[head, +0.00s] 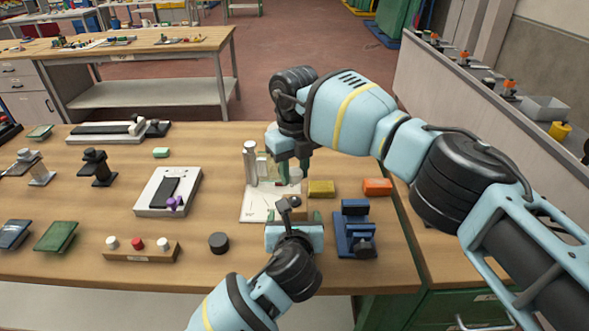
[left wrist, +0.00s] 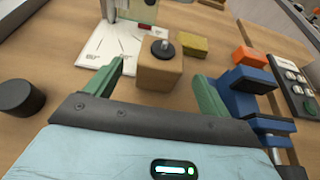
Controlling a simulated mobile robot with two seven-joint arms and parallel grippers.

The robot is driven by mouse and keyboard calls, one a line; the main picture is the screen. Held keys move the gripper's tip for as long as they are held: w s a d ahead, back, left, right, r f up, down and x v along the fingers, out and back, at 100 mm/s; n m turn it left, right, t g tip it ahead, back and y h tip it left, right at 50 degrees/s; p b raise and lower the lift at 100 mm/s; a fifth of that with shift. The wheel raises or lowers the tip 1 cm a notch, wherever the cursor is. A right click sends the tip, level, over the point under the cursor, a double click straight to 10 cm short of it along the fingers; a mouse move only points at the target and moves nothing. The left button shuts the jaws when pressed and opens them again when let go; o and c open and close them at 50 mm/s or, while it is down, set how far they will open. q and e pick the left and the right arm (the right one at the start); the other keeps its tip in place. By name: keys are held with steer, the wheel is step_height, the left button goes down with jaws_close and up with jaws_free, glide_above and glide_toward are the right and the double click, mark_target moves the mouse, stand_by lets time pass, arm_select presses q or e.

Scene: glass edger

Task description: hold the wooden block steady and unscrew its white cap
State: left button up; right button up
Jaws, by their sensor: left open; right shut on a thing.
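The wooden block (left wrist: 158,75) stands on the table in the left wrist view. Its top shows a black disc with a bare metal stud (left wrist: 164,45) and no white cap on it. My left gripper (head: 293,216) is open. Its green fingers stand on either side of the block, with gaps visible in the left wrist view. My right gripper (head: 291,171) is above and behind the block in the head view, shut on a small pale thing that looks like the white cap (head: 295,174), mostly hidden by the fingers. The left gripper hides much of the block in the head view.
A white sheet (head: 257,207) lies behind and left of the block, with a pale cylinder (head: 250,163) near it. A yellow block (head: 321,188), an orange block (head: 377,187) and a blue vise-like fixture (head: 355,232) stand to the right. A black puck (head: 219,242) lies left.

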arm_select(q)
steer(key=shift+v, duration=2.8)
